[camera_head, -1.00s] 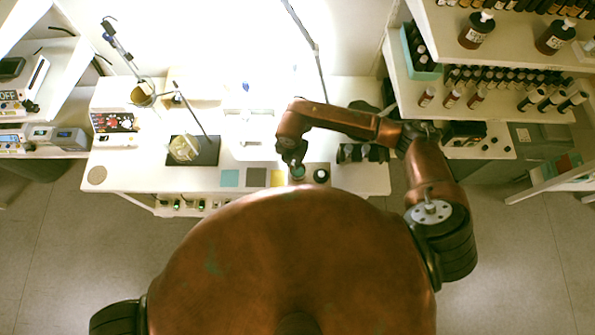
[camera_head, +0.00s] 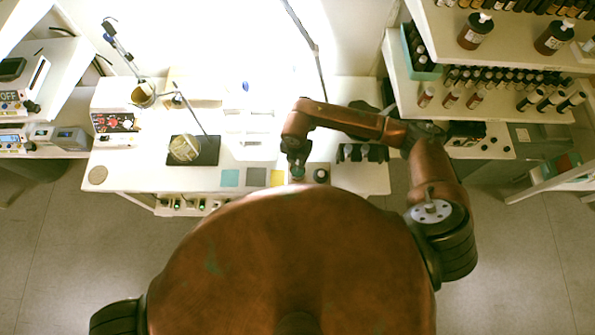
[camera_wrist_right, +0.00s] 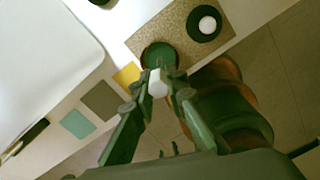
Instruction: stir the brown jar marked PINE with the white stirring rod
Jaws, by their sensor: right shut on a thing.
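My right gripper (camera_head: 297,165) is low over the front of the white bench in the head view. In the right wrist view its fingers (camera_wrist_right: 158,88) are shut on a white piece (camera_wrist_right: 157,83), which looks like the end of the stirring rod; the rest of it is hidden. I cannot read any PINE marking. Whether the rod is inside this jar cannot be told. My left gripper is out of view.
A second round dark jar with a white centre (camera_wrist_right: 207,25) stands on the same speckled mat (camera_wrist_right: 165,32); it also shows in the head view (camera_head: 320,175). Coloured squares (camera_head: 229,178) lie to the left. A glass beaker (camera_head: 184,149) stands further left. Bottle shelves (camera_head: 490,95) are at right.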

